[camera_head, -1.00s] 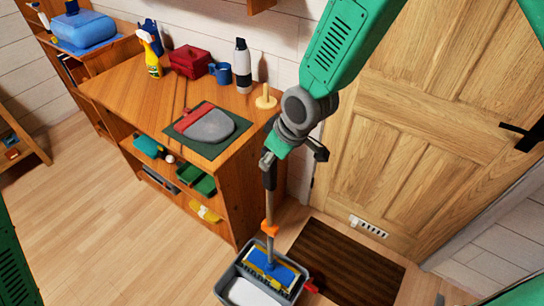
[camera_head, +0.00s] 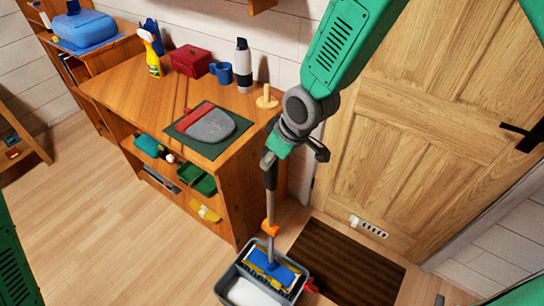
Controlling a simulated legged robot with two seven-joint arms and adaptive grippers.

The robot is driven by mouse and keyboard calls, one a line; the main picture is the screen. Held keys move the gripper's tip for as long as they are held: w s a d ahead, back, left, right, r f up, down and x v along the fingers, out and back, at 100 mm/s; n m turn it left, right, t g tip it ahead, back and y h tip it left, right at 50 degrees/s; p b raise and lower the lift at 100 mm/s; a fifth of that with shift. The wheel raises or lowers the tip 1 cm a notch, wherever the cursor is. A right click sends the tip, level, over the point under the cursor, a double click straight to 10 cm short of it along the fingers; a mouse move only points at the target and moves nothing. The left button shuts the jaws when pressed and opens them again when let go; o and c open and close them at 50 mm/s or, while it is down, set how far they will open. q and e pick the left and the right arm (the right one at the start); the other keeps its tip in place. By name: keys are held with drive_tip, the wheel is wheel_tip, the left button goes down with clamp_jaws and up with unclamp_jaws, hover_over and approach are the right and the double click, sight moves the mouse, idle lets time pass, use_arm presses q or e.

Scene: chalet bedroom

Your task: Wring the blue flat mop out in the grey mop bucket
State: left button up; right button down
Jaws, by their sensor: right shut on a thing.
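The blue flat mop (camera_head: 271,269) sits in the far part of the grey mop bucket (camera_head: 225,281) at the bottom of the head view. Its handle rises steeply, with an orange piece (camera_head: 270,228) low on it. My right gripper (camera_head: 285,160) is shut on the upper end of the handle, above the bucket. How deep the mop head sits is hard to tell. A pale surface shows in the near part of the bucket. My left gripper is not in view.
A wooden shelf unit (camera_head: 130,90) stands left of the handle, holding a spray bottle (camera_head: 152,55), red box (camera_head: 191,61), blue mug (camera_head: 222,73), flask (camera_head: 243,66) and dustpan (camera_head: 209,126). A brown doormat (camera_head: 345,262) lies right of the bucket, before a wooden door (camera_head: 420,120).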

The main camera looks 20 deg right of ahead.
sight(272, 178)
drive_tip(key=shift+f+b, duration=2.1)
drive_tip(key=shift+f, duration=1.7)
idle(4.2)
